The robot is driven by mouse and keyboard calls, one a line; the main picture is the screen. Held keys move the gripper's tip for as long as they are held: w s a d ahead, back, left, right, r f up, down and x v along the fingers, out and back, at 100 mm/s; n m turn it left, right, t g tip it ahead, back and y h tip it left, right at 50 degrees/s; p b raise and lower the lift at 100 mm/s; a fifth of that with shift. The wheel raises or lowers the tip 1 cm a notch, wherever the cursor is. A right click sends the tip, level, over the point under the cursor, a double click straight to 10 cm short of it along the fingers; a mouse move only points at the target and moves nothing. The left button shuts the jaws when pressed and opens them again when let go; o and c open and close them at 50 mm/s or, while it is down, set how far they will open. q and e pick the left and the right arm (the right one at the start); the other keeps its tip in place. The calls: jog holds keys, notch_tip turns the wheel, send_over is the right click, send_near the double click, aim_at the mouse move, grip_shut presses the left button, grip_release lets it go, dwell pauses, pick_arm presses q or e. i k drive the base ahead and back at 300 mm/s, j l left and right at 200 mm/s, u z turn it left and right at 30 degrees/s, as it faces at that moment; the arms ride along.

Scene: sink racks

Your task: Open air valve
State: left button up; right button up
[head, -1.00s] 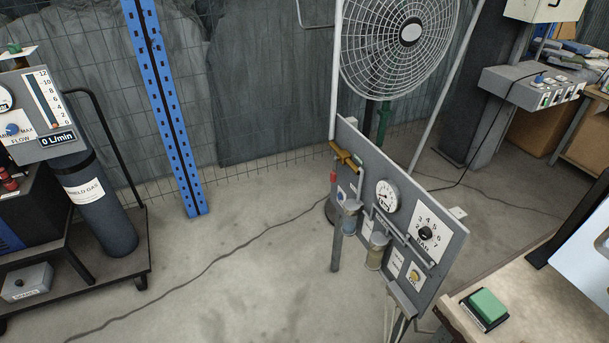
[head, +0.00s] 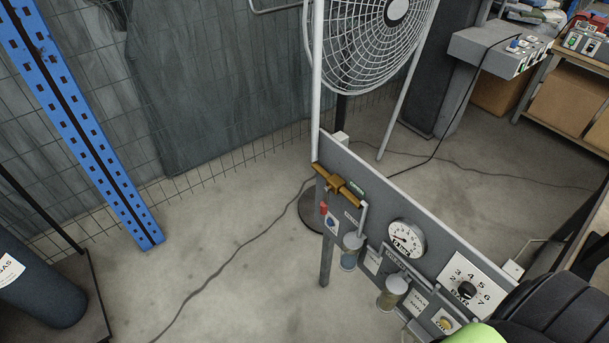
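A grey control panel (head: 350,165) stands on legs right of centre in the head view. A yellow-orange lever valve (head: 338,185) is mounted at its upper left corner, its bar lying along the panel's top edge. A round pressure gauge (head: 406,238) and a black BAR knob (head: 467,290) are farther right on the panel. Neither gripper is visible. A dark segmented shape with a bright green part, probably my arm, covers the panel's lower right corner.
A red fitting (head: 323,208) and two filter bowls hang below the valve. A large fan (head: 375,40) stands behind the panel. A blue post (head: 80,130) and a dark cylinder (head: 38,285) are at left. The floor left of the panel is clear.

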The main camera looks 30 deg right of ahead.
aim_at(324, 208)
jog(key=i, duration=1.75)
jog(key=i+z, duration=0.1)
jog(key=i, duration=0.4)
jog(key=i+j+z, duration=0.15)
jog(key=i, duration=0.35)
jog(key=i+j+z, duration=0.1)
jog(key=i, duration=0.4)
jog(key=i+z, duration=0.1)
jog(key=z, duration=1.8)
